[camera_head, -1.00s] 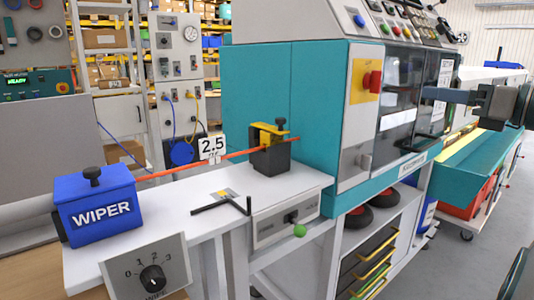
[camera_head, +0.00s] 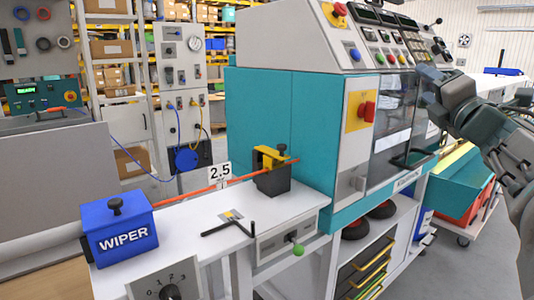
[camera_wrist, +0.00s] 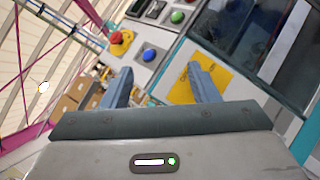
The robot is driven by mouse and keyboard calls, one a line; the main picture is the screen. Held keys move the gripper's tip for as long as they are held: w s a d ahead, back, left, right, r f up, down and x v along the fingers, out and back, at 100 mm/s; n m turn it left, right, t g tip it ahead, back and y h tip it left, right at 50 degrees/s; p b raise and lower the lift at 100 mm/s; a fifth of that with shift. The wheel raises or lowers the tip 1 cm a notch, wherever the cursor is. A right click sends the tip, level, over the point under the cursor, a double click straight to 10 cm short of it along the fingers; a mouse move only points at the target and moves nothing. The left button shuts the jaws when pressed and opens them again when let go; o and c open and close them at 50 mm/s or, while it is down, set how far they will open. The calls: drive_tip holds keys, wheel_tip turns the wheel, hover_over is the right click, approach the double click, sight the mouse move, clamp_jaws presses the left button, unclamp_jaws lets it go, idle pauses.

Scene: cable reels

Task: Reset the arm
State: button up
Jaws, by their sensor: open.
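My gripper (camera_wrist: 162,82) is open and empty in the wrist view, its two grey-blue fingers spread apart with nothing between them. In the head view my gripper (camera_head: 428,90) is raised at the right, in front of the upper part of the teal and white machine (camera_head: 285,130). My arm bends down from it along the right edge. The wrist view is tilted and looks at the machine's buttons, with a red emergency button (camera_wrist: 120,37) and a blue button (camera_wrist: 150,52).
A white bench (camera_head: 190,236) carries the blue WIPER box (camera_head: 122,230), an orange cable, a black clamp block (camera_head: 271,180) and a black T-handle (camera_head: 228,228). The machine with its red knob (camera_head: 367,111) stands close to my gripper.

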drive_tip(key=s+a+f+m+g+h+p, duration=0.2)
drive_tip(key=f+m+g+h+p, duration=0.25)
drive_tip(key=m, duration=0.55)
drive_tip(key=s+a+f+m+g+h+p, duration=0.2)
drive_tip(key=f+m+g+h+p, duration=0.15)
drive_tip(key=f+m+p, duration=0.45)
drive_tip(key=s+a+f+m+g+y+p, duration=0.2)
drive_tip(key=s+a+f+m+g, duration=0.2)
drive_tip(key=s, duration=0.5)
drive_tip(key=s+a+f+m+g+y+p, duration=0.2)
drive_tip(key=s+a+f+g, duration=0.4)
drive_tip(key=s+a, duration=0.3)
drive_tip(key=shift+m+y, duration=0.7)
drive_tip(key=shift+m, duration=0.5)
